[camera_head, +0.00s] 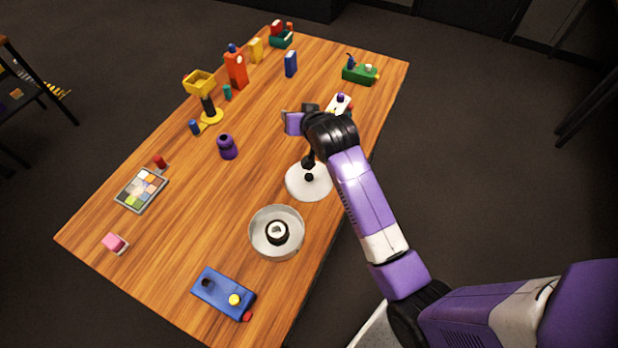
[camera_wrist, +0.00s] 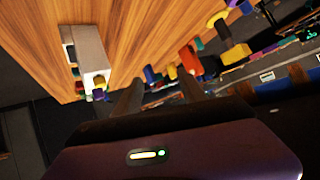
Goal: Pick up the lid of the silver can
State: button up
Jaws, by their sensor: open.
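A round silver container (camera_head: 259,250), which looks like the silver can, stands near the table's right edge. A black ring-shaped knob with a pale top (camera_head: 277,231) is at its middle; I cannot tell where lid and can part. Behind it is a white disc (camera_head: 298,187) with a black upright stem. My gripper (camera_head: 286,121) is over the table, beyond both and well apart from the silver container. In the wrist view my gripper (camera_wrist: 158,84) has its two dark fingers spread, with nothing between them. The silver container does not show in the wrist view.
A white panel with a purple ball (camera_head: 340,101) is right of my gripper; it also shows in the wrist view (camera_wrist: 90,50). A blue box (camera_head: 218,290) lies in front of the silver container. A purple figure (camera_head: 227,147) stands to the left.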

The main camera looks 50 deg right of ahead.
jog(key=w+d+m+g, duration=0.1)
jog(key=w, duration=0.1)
jog(key=m+g+y, duration=0.5)
jog(key=g, duration=0.4)
send_over(309, 176)
notch_tip(309, 176, down, 6)
jog(key=shift+f, duration=0.25)
jog(key=shift+s+f, duration=0.1)
jog(key=shift+f, duration=0.2)
jog(key=shift+f+p, duration=0.8)
jog(key=shift+f, duration=2.75)
grip_shut()
